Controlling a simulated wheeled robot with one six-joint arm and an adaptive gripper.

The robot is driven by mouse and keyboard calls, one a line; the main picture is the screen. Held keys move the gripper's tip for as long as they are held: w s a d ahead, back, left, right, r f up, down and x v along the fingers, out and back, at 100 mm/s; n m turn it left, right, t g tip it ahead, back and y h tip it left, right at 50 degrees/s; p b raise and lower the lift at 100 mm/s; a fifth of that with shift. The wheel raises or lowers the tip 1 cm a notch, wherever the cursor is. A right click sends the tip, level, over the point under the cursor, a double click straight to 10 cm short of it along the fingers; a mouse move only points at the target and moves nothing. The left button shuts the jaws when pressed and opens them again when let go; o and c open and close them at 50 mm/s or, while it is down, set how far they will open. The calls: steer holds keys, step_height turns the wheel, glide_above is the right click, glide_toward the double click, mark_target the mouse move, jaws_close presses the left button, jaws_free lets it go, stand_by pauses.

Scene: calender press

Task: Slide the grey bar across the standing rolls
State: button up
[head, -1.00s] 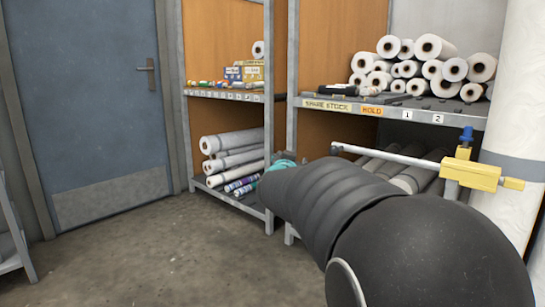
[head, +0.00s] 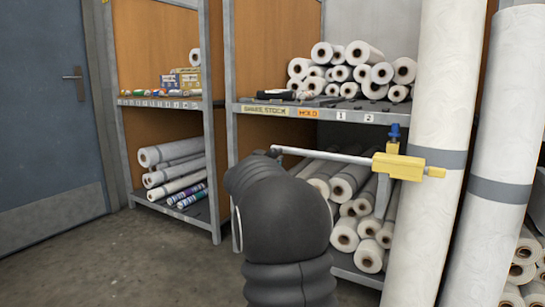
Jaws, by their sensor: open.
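The grey bar (head: 325,155) is a thin pale rod, roughly level, reaching left from a yellow block (head: 398,165) with a blue knob (head: 394,132). Its left end is just above my dark arm. Two tall white standing rolls are at the right: one (head: 435,90) beside the yellow block, one (head: 505,130) further right. Each has a grey band. The bar lies to the left of both rolls, in front of the shelf. My gripper is not visible; my own arm fills the lower middle and may hide it.
A metal shelf (head: 290,106) holds white rolls above and more rolls below, behind the bar. A second shelf (head: 160,101) with small goods stands to the left. A blue door (head: 45,90) is at far left. Grey floor (head: 130,262) is clear at lower left.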

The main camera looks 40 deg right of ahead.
mark_target(271, 156)
steer(key=shift+x, duration=1.8)
jaws_close()
